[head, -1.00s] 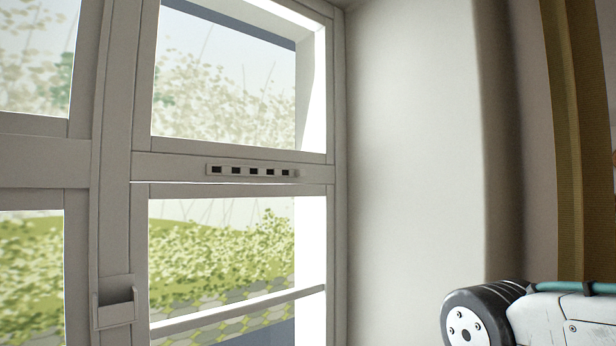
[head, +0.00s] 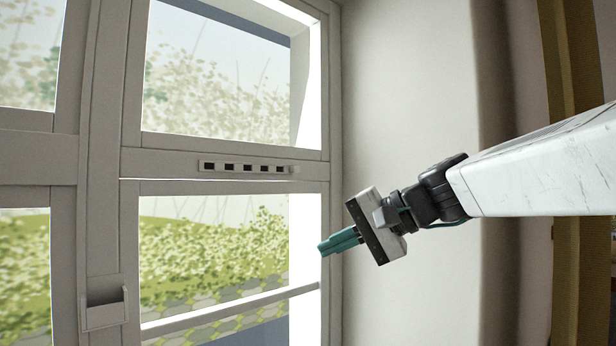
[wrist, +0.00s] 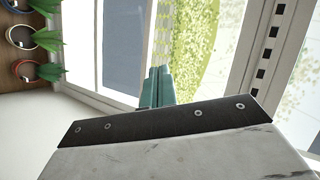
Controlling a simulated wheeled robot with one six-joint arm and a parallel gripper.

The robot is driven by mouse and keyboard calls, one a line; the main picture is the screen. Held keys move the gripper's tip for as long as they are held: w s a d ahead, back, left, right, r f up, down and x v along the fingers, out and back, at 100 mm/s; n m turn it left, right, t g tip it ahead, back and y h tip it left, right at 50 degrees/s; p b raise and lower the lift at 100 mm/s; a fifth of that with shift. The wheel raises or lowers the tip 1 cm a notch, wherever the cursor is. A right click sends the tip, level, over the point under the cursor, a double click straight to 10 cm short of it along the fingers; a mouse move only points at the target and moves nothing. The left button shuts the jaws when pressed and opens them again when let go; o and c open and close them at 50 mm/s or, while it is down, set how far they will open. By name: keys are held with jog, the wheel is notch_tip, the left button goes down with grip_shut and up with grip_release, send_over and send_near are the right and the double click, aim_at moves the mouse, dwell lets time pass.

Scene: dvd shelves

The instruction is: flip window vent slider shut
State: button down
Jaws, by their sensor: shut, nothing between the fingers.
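The vent slider (head: 247,168) is a narrow pale strip on the window's middle crossbar, with a row of several dark slots and a small knob (head: 294,169) at its right end. The slots look dark and open. The vent strip also shows in the wrist view (wrist: 268,52) at the upper right, running at a slant. My gripper (head: 328,245) has teal fingers held together with nothing between them. It is below and to the right of the vent, apart from it, in front of the lower pane's right side. In the wrist view the fingers (wrist: 157,84) point up the picture.
The window frame (head: 106,180) has a box-like latch (head: 104,306) on its upright at lower left. A horizontal bar (head: 230,305) crosses the lower pane. A plain wall (head: 410,100) stands to the right. Potted plants (wrist: 40,40) show at the wrist view's upper left.

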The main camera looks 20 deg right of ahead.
aim_at(298, 170)
jog(key=w+d+r+m+t, duration=0.2)
jog(key=w+d+r+t, duration=0.1)
jog(key=r, duration=0.3)
jog(key=w+d+r+m+t+y, duration=0.1)
jog(key=w+d+r+m+t, duration=0.1)
jog(key=w+d+r, duration=0.3)
notch_tip(298, 170, up, 2)
jog(key=shift+w+r+t+y, duration=0.2)
jog(key=shift+w+t+y, duration=0.1)
jog(key=shift+w+t, duration=0.1)
jog(key=shift+a, duration=0.15)
jog(key=x, duration=1)
jog(key=shift+s+a, duration=0.25)
jog(key=shift+a, duration=0.35)
jog(key=shift+s+a, duration=0.25)
jog(key=shift+a, duration=0.3)
